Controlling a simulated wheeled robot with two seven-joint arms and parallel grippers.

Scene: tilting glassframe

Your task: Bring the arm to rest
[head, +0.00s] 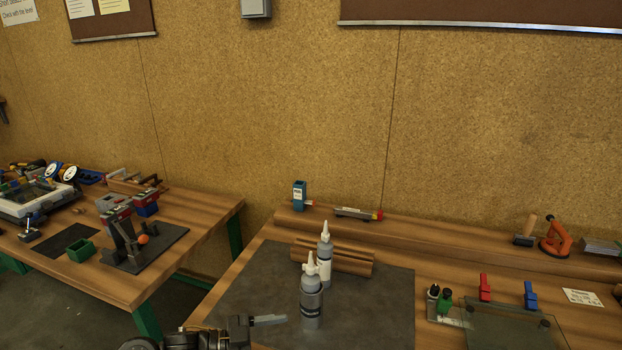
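My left gripper (284,320) is at the bottom edge of the head view, its arm coming in from the lower left. Its grey fingers point right, just left of the front bottle, and show edge-on, so I cannot tell whether they are open or shut. I see nothing held in them. My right arm and gripper are out of view.
Two white-tipped grey bottles, a front one (311,299) and a rear one (325,262), stand on a dark mat (385,315) by a grooved wooden block (353,261). A glass plate (500,330) with red and blue clamps lies right. Another cluttered bench (195,225) stands left.

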